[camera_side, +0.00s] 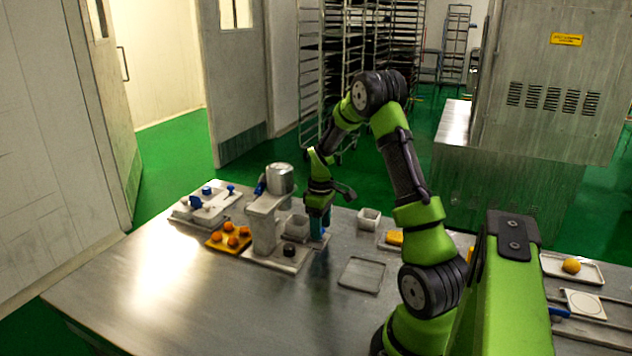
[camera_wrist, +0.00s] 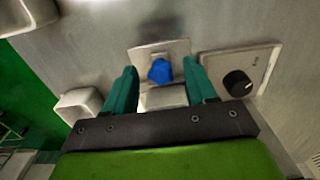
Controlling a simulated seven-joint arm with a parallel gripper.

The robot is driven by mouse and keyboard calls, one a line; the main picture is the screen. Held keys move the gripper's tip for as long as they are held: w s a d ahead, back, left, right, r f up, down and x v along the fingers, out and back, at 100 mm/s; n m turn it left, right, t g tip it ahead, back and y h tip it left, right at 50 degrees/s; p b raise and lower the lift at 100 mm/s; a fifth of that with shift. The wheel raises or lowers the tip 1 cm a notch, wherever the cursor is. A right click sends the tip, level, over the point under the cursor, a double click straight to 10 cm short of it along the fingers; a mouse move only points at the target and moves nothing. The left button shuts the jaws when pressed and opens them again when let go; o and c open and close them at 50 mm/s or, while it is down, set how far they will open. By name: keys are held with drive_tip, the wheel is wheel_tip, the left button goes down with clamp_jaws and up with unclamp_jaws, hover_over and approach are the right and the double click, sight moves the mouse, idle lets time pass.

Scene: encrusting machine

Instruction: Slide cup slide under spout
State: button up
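The cup slide is most likely the small metal plate (camera_wrist: 176,47) with a blue knob (camera_wrist: 160,70) in the wrist view. A pale block or cup (camera_wrist: 163,98) is next to the knob, partly hidden by my gripper. My gripper (camera_side: 319,232) points down just right of the encrusting machine (camera_side: 264,226) in the side view. In the wrist view its two teal fingers (camera_wrist: 161,66) are apart, one on each side of the blue knob, with gaps showing. The side view hides the knob behind the fingers. A pale square cup (camera_side: 296,226) stands beside the machine's column; the spout is not clear.
A black dial (camera_wrist: 238,83) sits on the machine's base, near the right finger. A separate white cup (camera_side: 368,219) stands right of my gripper. An orange tray with balls (camera_side: 214,245) is left of the machine. An empty tray (camera_side: 361,275) lies in front; the left front table is clear.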

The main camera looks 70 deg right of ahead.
wheel_tip(320, 180, up, 17)
idle(0.6)
drive_tip(key=s+d+f+n+t+y, duration=0.2)
drive_tip(key=s+d+n+t, duration=0.1)
drive_tip(key=s+d, duration=0.3)
drive_tip(key=w+a+f+n, duration=0.1)
drive_tip(key=w+f, duration=0.1)
drive_tip(key=f, duration=0.3)
drive_tip(key=w+a+f+n, duration=0.1)
drive_tip(key=a+f, duration=0.1)
drive_tip(key=f, duration=0.3)
drive_tip(key=w+a+f+n, duration=0.2)
drive_tip(key=f, duration=0.3)
drive_tip(key=shift+w+a+t+y, duration=0.25)
drive_tip(key=shift+w+t+y, duration=0.1)
drive_tip(key=shift+t+y, duration=0.05)
drive_tip(key=shift+c, duration=0.2)
